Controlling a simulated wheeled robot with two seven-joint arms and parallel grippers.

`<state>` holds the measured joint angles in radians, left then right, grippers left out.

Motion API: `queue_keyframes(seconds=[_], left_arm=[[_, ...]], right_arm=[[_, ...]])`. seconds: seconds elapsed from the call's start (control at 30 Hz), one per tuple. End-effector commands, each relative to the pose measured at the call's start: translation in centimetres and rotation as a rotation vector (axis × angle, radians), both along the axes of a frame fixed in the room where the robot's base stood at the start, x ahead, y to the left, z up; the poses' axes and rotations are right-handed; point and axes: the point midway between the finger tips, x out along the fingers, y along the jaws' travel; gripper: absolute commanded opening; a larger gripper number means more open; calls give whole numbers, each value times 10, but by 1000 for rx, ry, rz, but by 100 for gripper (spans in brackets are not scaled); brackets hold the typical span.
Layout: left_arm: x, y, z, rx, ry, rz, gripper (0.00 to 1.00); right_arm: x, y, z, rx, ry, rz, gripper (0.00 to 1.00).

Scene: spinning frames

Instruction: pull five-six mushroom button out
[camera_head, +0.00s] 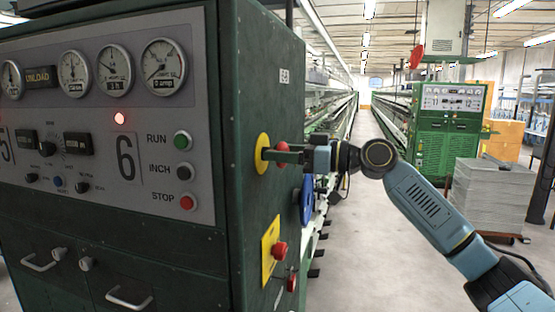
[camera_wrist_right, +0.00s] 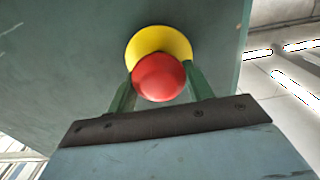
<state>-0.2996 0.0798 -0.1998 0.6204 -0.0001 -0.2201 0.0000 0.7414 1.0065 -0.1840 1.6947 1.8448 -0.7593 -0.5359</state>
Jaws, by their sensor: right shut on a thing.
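The mushroom button (camera_wrist_right: 158,78) is a red dome on a round yellow plate (camera_wrist_right: 165,42), mounted on the side of the green cabinet. In the head view the yellow plate (camera_head: 262,153) shows high on the cabinet's side face, with the red button largely behind my fingers. My right gripper (camera_wrist_right: 160,85) is shut on the red button, one green finger at each side of it. In the head view my right gripper (camera_head: 275,153) reaches the button from the right. The button's stem is hidden behind the dome. My left gripper is not in view.
The cabinet's front panel has gauges and RUN, INCH and STOP buttons (camera_head: 188,202). The aisle floor (camera_head: 375,200) is clear.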

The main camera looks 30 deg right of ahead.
Motion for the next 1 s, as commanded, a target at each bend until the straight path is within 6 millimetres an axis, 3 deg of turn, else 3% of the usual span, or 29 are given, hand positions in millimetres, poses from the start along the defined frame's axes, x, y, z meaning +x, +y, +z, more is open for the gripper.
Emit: queue_keyframes(seconds=[0.2, 0.23, 0.37, 0.73, 1.0], left_arm=[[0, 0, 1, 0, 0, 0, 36], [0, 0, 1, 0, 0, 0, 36], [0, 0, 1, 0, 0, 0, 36], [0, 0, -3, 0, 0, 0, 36], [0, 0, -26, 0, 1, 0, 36]], right_arm=[[0, -1, 0, -3, 5, 0, 10], [0, -1, 0, -3, 5, 0, 52], [0, -1, 0, -3, 5, 0, 69], [-4, -4, -1, -3, 3, -1, 70], [-37, -33, -6, -4, 6, -3, 70]])
